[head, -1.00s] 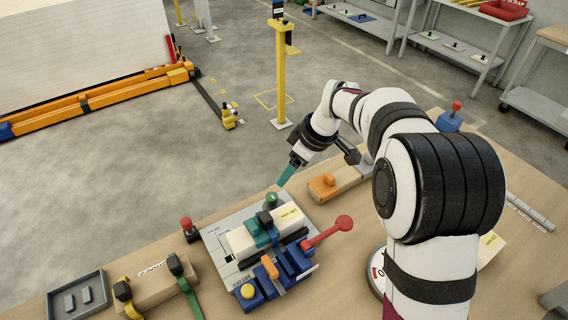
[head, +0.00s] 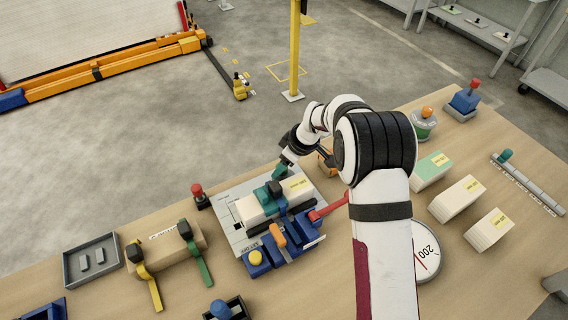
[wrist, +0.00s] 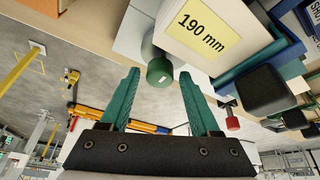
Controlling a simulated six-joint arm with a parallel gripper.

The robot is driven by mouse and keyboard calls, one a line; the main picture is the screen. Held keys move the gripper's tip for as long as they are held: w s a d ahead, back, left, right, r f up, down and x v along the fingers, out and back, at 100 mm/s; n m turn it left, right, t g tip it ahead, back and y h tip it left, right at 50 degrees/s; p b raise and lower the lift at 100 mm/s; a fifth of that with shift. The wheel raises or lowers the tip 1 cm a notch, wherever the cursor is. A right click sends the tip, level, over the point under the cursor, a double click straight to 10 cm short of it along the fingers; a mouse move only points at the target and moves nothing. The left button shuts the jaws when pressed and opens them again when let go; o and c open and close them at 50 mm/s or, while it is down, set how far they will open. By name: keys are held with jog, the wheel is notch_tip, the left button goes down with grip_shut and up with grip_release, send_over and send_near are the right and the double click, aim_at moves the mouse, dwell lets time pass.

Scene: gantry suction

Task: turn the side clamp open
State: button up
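The clamping fixture (head: 240,236) is a grey plate on the bench with a cream block (head: 250,209), a teal clamp piece, and blue parts. A red lever (head: 328,208) sticks out at its right; my arm hides its end. I cannot tell for sure which part is the side clamp. My gripper (head: 277,172) is at the fixture's back edge in the head view. In the wrist view my gripper (wrist: 160,85) is open, its teal fingers apart. A round green knob (wrist: 160,72) shows between the fingertips, touching neither visibly; in the head view the gripper seems to cover it.
An orange handle (head: 278,235) and yellow button (head: 255,258) stand at the fixture's front. A black knob (wrist: 268,92) is close at the right in the wrist view. A red button (head: 198,193) stands left of the fixture. Labelled blocks (head: 456,199) lie right of my arm.

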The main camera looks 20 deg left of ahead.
grip_shut()
jog(key=m+t+h, duration=0.1)
jog(key=m, duration=0.3)
jog(key=shift+s+m, duration=0.15)
jog(key=shift+m, duration=0.15)
jog(key=m, duration=0.2)
jog(key=m+t+h, duration=0.1)
jog(key=m, duration=0.1)
jog(key=shift+s+a+m+t+h, duration=0.1)
jog(key=shift+a+m+t+h, duration=0.1)
jog(key=shift+m+t+h, duration=0.1)
jog(key=m+h, duration=0.1)
jog(key=m, duration=0.3)
jog(key=shift+a+h, duration=0.15)
jog(key=shift+h, duration=0.25)
jog(key=shift+m+h, duration=0.8)
jog(key=shift+m, duration=1.5)
jog(key=shift+a, duration=0.1)
